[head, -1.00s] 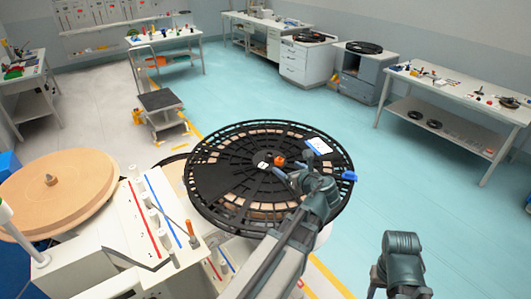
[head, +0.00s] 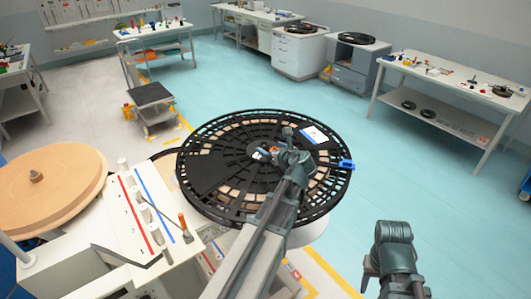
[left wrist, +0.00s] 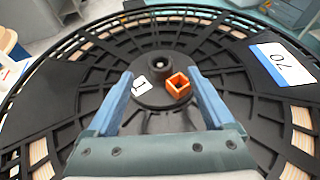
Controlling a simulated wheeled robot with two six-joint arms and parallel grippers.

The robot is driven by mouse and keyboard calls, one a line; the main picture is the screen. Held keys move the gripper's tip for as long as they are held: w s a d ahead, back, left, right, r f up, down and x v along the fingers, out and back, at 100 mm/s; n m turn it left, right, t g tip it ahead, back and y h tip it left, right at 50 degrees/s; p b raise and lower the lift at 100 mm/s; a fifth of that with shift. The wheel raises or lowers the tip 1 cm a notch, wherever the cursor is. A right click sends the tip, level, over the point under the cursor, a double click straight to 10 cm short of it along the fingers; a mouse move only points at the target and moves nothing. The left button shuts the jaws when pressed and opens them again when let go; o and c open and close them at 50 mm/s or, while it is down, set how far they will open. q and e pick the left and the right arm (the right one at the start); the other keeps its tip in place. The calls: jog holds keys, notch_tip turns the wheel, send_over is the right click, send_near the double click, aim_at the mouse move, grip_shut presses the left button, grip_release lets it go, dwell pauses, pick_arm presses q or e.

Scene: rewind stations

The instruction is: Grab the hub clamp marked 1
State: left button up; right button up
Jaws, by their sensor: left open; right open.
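The hub clamp sits at the centre of the big black reel (head: 215,180). In the left wrist view I see its white tag marked 1 (left wrist: 142,86), an open orange square piece (left wrist: 178,85) beside the tag, and the round black hub (left wrist: 160,62) behind them. My left gripper (left wrist: 162,84) is open, with its two blue fingers on either side of the tag and orange piece, holding nothing. In the head view this gripper (head: 274,155) is over the reel's centre and hides most of the orange piece. My right gripper (head: 370,280) is open and empty, away from the reel.
A white card with a blue stripe (head: 314,134) lies on the reel and a blue clip (head: 346,164) is on its rim. A tan disc (head: 50,190) and a white machine stand at left. Benches line the back and right. The turquoise floor at right is clear.

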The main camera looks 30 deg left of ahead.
aim_at(262, 143)
pick_arm(q)
jog(key=b+x, duration=0.2)
jog(key=x, duration=0.3)
jog(key=shift+w+a+f, duration=0.15)
jog(key=shift+w+a, duration=0.1)
jog(key=shift+s, duration=0.1)
jog(key=shift+c, duration=1.1)
grip_shut()
